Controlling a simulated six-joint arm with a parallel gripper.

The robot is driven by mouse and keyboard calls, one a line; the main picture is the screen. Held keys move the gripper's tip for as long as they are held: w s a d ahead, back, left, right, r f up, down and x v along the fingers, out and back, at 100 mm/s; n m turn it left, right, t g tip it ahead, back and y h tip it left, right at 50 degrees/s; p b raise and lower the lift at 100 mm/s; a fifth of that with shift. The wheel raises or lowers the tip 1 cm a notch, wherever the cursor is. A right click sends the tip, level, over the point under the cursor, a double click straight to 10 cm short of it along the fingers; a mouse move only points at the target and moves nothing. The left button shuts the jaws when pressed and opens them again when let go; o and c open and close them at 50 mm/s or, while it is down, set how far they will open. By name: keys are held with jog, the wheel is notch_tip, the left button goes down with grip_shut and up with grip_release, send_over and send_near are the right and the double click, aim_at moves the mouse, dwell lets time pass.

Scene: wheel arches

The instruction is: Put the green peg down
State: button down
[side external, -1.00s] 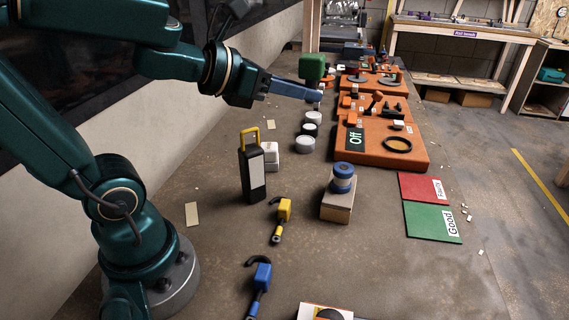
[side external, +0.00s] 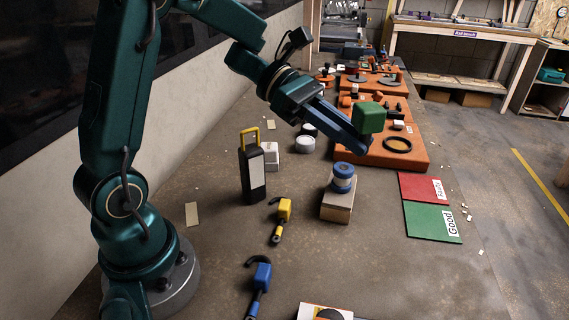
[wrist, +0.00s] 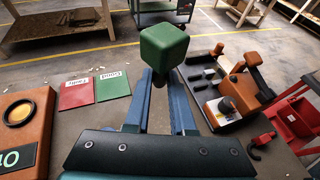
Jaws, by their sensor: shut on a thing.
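The green peg (side external: 370,117) has a big block-shaped green head. My gripper (side external: 360,144) is shut on it, and the head sticks up above the fingertips. In the side view the peg is in front of the near orange board (side external: 378,155), up and left of its black ring (side external: 398,145). In the wrist view the green head (wrist: 164,46) stands at the far end of my gripper's blue fingers (wrist: 160,82), with a short dark stem between them. The fingers hide the peg's lower end. I cannot tell how high it is above the surface.
A red "Faulty" mat (side external: 423,187) and a green "Good" mat (side external: 433,222) lie at the right.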

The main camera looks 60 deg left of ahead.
aim_at(347, 263)
jog(key=shift+s+d+f+m+g+h, duration=0.3)
jog(key=shift+d+f+m+g, duration=0.6)
jog(key=shift+f, duration=2.2)
jog(key=shift+s+d+f+m+g+h, duration=0.1)
jog(key=shift+s+d+f+m+g, duration=0.55)
jog(key=shift+f, duration=2.4)
jog(key=shift+s+d+f+m+g+h, duration=0.15)
jog(key=shift+d+f+m+g, duration=0.95)
jog(key=shift+f, duration=2)
jog(key=shift+d+f+n, duration=0.25)
jog(key=shift+f, duration=0.2)
